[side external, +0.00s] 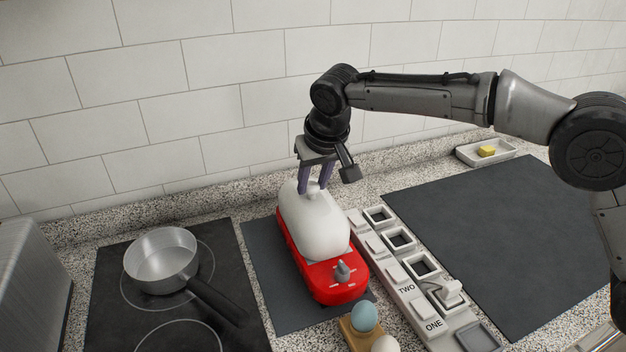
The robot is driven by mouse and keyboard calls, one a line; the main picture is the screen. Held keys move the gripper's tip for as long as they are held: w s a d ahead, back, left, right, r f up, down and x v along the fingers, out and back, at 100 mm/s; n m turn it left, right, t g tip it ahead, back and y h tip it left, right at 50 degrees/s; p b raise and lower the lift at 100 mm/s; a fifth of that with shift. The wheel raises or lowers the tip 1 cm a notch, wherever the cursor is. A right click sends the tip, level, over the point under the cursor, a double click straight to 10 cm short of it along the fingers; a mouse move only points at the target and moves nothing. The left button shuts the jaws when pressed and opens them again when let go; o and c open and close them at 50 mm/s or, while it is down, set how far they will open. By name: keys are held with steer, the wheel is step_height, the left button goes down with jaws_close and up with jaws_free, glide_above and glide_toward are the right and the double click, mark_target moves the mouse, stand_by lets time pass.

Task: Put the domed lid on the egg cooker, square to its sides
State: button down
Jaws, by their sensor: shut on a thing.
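The red egg cooker (322,289) stands on a dark mat, its long sides running from upper left to lower right. The white domed lid (317,230) is at the top of the cooker and lies roughly along its length. From this view I cannot tell whether it rests fully on the rim or is slightly above it. My gripper (314,189) points down over the lid's far half, its purple-grey fingers shut on the knob at the lid's top. A grey knob (342,270) stands on the cooker's near end.
A steel saucepan (161,262) sits on the black hob at left. A pale block with square slots (398,271) runs close along the cooker's right side. A blue egg (364,317) in a wooden holder and a white egg (385,344) are in front. A large dark mat (500,240) at right is clear.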

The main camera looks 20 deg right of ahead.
stand_by(0.4)
steer(key=shift+c, duration=2.2)
jaws_free()
steer(key=shift+f, duration=0.1)
steer(key=v, duration=1.4)
